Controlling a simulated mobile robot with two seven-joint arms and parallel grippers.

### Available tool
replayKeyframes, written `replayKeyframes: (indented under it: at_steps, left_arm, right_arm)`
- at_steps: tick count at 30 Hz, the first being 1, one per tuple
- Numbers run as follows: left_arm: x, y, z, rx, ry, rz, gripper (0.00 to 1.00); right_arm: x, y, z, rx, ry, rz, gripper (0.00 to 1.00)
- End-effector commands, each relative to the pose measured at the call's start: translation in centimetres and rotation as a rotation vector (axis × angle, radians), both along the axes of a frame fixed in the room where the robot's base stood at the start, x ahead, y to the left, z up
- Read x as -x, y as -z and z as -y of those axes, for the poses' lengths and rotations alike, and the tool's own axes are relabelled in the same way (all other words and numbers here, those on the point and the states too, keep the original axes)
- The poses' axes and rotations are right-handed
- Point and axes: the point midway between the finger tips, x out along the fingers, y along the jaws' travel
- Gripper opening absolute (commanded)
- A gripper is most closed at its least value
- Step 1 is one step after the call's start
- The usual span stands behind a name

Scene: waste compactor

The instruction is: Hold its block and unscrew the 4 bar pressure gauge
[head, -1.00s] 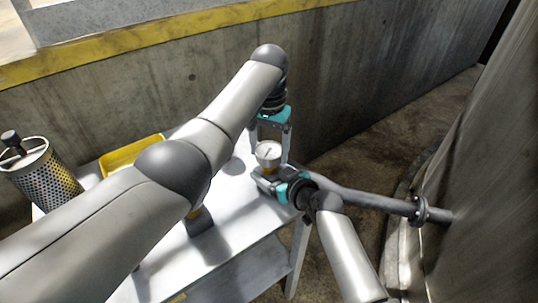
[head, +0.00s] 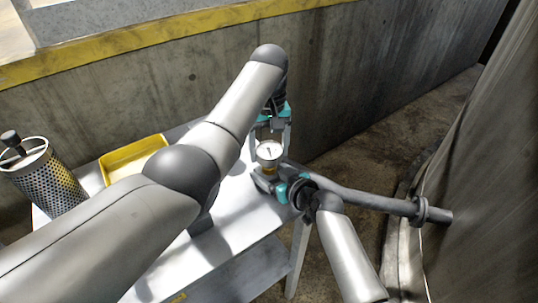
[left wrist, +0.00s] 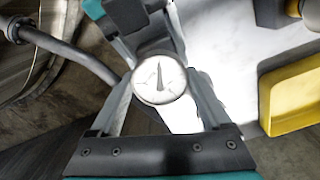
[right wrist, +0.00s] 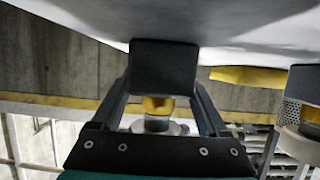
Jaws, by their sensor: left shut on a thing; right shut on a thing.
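The pressure gauge (head: 269,151), with a round white dial, stands upright on a dark block (right wrist: 165,68) on the metal table. A brass fitting (right wrist: 158,106) joins the two, seen upside down in the right wrist view. My left gripper (head: 271,146) reaches down from above and is shut on the gauge. In the left wrist view the dial (left wrist: 159,78) sits between its fingers; its numbers are too small to read. My right gripper (head: 268,177) comes from the front right and is shut on the block, one finger on each side.
A yellow tray (head: 133,160) lies at the table's back left, beside a perforated metal canister (head: 48,182). Another dark block (head: 201,222) is partly hidden under my left arm. A dark flanged pipe (head: 375,202) runs right of the table. A concrete wall (head: 150,100) stands behind.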

Motion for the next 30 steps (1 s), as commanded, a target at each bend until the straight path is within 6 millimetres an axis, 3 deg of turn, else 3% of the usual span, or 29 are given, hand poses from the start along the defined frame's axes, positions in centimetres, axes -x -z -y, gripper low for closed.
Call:
replayKeyframes:
  at_steps: [9, 10, 15, 26, 30]
  left_arm:
    - [0.02, 0.03, 0.01, 0.000, -0.056, -0.001, 0.14]
    - [0.02, 0.03, 0.01, 0.000, -0.055, -0.001, 0.82]
    - [0.02, 0.03, 0.01, 0.000, -0.054, 0.000, 1.00]
    - [0.04, 0.07, -0.02, -0.001, -0.048, -0.001, 1.00]
    - [0.01, 0.03, -0.02, -0.001, 0.053, -0.001, 1.00]
  right_arm:
    - [0.02, 0.06, 0.00, 0.001, 0.000, -0.001, 0.16]
    - [0.03, 0.06, 0.00, 0.001, 0.000, -0.001, 0.16]
    - [0.03, 0.06, 0.00, 0.001, 0.000, -0.001, 0.16]
    - [0.02, 0.06, 0.00, 0.001, 0.000, -0.001, 0.16]
    - [0.02, 0.06, 0.00, 0.001, 0.000, -0.001, 0.16]
